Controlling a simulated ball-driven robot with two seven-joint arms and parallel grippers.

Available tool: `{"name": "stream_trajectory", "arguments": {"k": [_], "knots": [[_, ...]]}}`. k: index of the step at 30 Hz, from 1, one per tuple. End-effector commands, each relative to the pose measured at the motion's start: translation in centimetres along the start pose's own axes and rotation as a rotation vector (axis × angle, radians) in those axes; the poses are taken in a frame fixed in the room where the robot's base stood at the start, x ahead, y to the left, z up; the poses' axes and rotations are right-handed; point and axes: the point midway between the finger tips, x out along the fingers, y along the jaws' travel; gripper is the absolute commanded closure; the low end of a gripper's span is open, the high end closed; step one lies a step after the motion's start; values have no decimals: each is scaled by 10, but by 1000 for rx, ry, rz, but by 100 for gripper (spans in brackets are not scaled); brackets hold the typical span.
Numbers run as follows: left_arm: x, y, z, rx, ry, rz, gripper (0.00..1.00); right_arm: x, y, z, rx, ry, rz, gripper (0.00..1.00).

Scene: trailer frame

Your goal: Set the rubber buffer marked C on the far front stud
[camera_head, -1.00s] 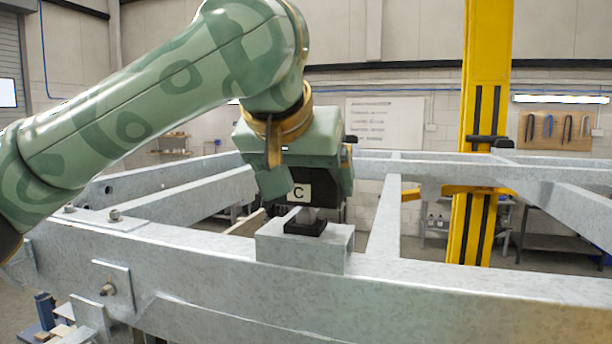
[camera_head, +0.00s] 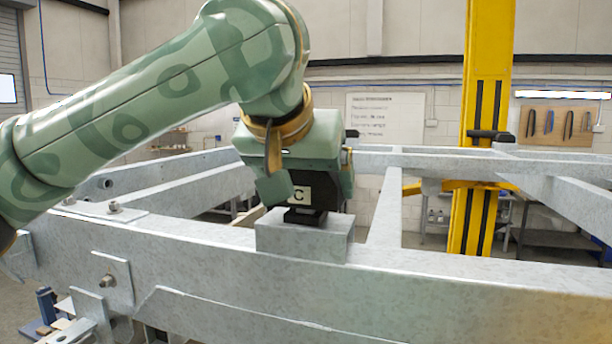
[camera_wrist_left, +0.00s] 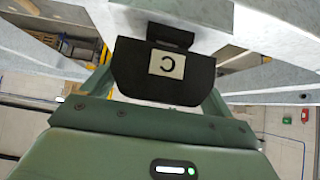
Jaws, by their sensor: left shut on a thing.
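The black rubber buffer with a white label marked C (camera_head: 299,196) is held upright in my left gripper (camera_head: 310,198). In the wrist view the buffer (camera_wrist_left: 190,92) sits between the green fingers, its label upside down. The buffer is over a galvanised box bracket (camera_head: 303,240) on the near rail. Its lower end meets, or nearly meets, a small black pad (camera_head: 303,217) on the bracket top; I cannot tell if a gap is left. The stud is hidden under the buffer. My right gripper is out of view.
The galvanised frame rail (camera_head: 430,290) runs across the front, with cross members behind it. A yellow lift post (camera_head: 484,120) stands behind at right. A bench (camera_head: 560,240) is beyond it.

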Motion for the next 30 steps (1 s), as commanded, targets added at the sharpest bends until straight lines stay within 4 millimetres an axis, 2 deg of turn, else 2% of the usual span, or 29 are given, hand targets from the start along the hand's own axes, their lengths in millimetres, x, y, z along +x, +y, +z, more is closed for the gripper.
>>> {"name": "stream_trajectory", "arguments": {"k": [12,13,14,23,26,30], "knots": [[9,0,9,-1,2,0,44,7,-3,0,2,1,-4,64],[8,0,8,-2,2,1,6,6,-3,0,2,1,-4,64],[8,0,8,-2,1,1,0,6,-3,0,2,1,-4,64],[4,0,8,-1,1,0,0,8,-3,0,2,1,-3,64],[-9,-1,8,-1,4,-1,0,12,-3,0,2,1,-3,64],[-43,-1,9,0,8,-2,0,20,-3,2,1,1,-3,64]]}}
